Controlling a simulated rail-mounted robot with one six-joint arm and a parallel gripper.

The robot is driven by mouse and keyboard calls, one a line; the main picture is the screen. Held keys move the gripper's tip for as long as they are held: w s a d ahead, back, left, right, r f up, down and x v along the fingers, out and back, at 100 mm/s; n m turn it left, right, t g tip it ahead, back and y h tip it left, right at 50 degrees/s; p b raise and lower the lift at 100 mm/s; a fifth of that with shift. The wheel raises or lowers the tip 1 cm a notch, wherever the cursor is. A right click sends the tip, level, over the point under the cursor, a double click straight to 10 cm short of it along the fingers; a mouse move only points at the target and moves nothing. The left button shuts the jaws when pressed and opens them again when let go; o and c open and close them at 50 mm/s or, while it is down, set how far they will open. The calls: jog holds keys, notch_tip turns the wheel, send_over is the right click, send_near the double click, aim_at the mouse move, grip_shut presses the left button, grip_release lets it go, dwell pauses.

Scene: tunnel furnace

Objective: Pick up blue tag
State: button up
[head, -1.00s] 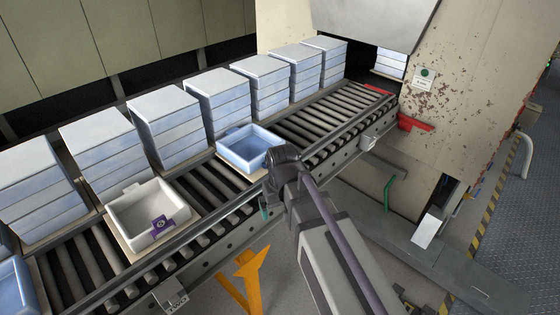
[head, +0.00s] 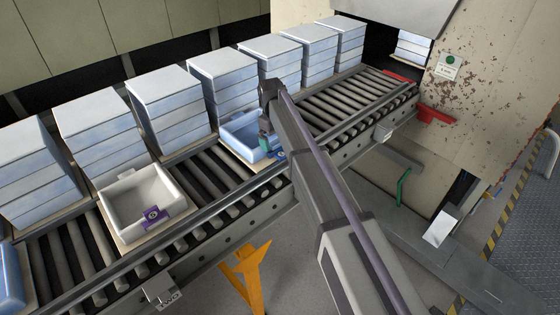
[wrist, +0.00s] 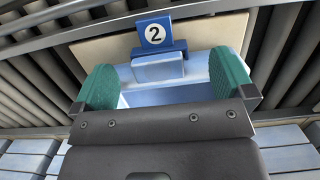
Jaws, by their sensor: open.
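The blue tag (wrist: 154,33) with a white disc and the number 2 shows in the wrist view, on the near-rail side of the blue tray (wrist: 194,95). In the head view a small part of the blue tag (head: 277,154) shows beside my arm, and the blue tray (head: 237,129) is partly covered by it. My gripper (wrist: 167,84) is open. Its two green pads stand apart over the tray, with the tag beyond their tips and between their lines. In the head view my gripper (head: 266,142) is at the tray.
A white tray (head: 118,193) with a purple tag (head: 152,214) sits on the roller conveyor (head: 210,185) to the left. Stacks of lidded blue trays (head: 225,83) line the far side. The furnace wall (head: 490,90) stands at the right. Rollers right of the blue tray are bare.

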aim_at(279, 144)
jog(key=f+b, duration=0.5)
jog(key=shift+s+d+f, duration=0.1)
jog(key=shift+d+f, duration=0.05)
jog(key=shift+d, duration=0.2)
jog(key=shift+r, duration=0.25)
jog(key=c, duration=0.9)
jog(key=shift+c, duration=0.2)
jog(key=shift+d, duration=0.1)
